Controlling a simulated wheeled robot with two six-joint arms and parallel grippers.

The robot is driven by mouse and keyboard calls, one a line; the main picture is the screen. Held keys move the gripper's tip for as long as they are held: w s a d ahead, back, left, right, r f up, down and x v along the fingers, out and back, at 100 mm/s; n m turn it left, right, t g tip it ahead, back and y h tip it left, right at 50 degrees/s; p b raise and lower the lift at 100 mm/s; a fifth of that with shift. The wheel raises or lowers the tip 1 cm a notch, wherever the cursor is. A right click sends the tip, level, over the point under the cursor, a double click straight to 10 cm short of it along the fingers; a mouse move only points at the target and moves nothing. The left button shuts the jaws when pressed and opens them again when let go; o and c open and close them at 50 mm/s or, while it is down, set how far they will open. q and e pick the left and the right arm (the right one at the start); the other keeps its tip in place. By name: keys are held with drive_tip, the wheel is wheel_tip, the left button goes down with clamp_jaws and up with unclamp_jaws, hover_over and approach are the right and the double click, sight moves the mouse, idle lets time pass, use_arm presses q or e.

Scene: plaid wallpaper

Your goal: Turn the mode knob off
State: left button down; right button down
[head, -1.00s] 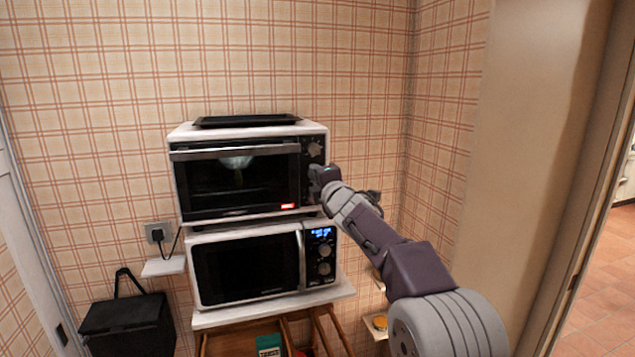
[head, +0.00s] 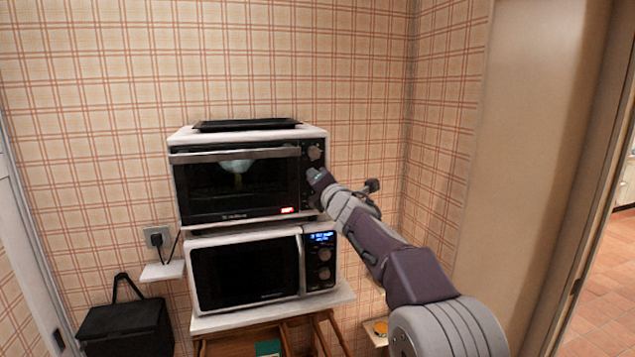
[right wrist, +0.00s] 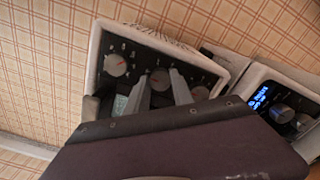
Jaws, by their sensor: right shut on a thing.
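The toaster oven (head: 240,133) stands on top of the microwave, with a dark control panel on its right side. Labels are too small to tell which is the mode knob. My right gripper (head: 314,176) is at the panel, below the top knob (head: 315,153). In the right wrist view its two fingers (right wrist: 160,90) are on either side of the middle knob, shut on it. My left gripper is out of view.
The microwave (head: 245,275) with a lit blue display sits below on a white shelf top (head: 285,313). A black tray (head: 247,125) lies on the oven. A black bag (head: 125,325) is at lower left. A wall corner and doorway are on the right.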

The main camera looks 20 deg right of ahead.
drive_tip(key=shift+r, duration=0.35)
drive_tip(key=c, duration=1.5)
unclamp_jaws()
drive_tip(key=o, duration=0.4)
drive_tip(key=shift+f, duration=0.1)
drive_tip(key=shift+w+f, duration=0.15)
drive_tip(key=s+b, duration=0.2)
drive_tip(key=s, duration=0.7)
drive_tip(key=shift+d, duration=0.2)
drive_tip(key=shift+a, duration=0.1)
